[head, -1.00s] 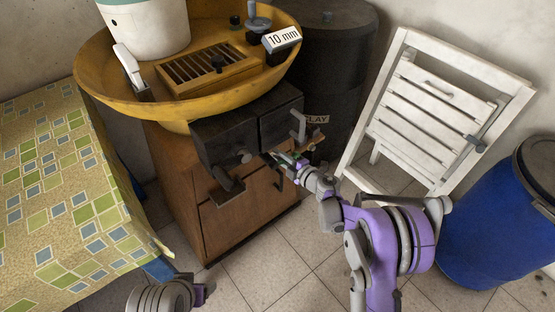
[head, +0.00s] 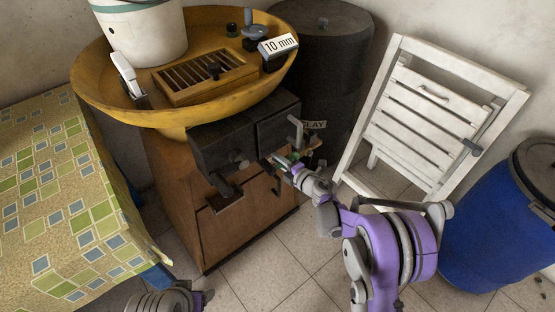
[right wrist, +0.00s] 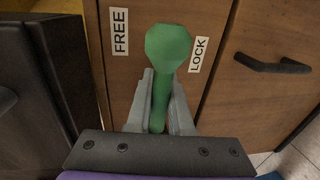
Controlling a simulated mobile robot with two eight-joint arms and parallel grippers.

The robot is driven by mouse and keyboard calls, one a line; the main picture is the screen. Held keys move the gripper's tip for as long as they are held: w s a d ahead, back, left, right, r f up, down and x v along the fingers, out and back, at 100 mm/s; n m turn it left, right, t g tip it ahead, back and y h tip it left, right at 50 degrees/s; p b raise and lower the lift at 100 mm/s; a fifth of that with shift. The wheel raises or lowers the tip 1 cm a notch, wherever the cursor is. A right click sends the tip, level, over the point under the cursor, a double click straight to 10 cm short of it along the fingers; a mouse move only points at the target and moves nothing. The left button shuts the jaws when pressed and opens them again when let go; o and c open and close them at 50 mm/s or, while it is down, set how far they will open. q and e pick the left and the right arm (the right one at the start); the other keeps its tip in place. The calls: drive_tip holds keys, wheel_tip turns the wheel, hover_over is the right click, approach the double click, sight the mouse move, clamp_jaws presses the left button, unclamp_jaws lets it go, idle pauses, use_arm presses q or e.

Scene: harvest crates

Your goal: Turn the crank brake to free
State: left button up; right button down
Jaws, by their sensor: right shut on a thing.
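The crank brake is a green lever with a rounded knob (right wrist: 168,46), seen in the right wrist view in front of a brown wooden panel. A FREE label (right wrist: 119,32) is left of the knob and a LOCK label (right wrist: 198,55) is close on its right. The knob appears between the labels, nearer LOCK. My right gripper (right wrist: 160,100) is shut on the lever's stem below the knob. In the head view the right gripper (head: 283,162) is small at the cabinet's front, and the lever is mostly hidden.
The wooden cabinet (head: 235,238) carries dark boxes and a yellow basin (head: 125,110) with a 10 mm sign (head: 278,46). A dark handle (right wrist: 272,66) lies right of the lever. A white folding chair (head: 357,125) and blue barrel (head: 475,235) stand right; a patterned table (head: 60,200) stands left.

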drive_tip(key=c, duration=0.8)
unclamp_jaws()
drive_tip(key=p+v, duration=0.1)
drive_tip(key=v, duration=1)
drive_tip(key=shift+w+r, duration=0.1)
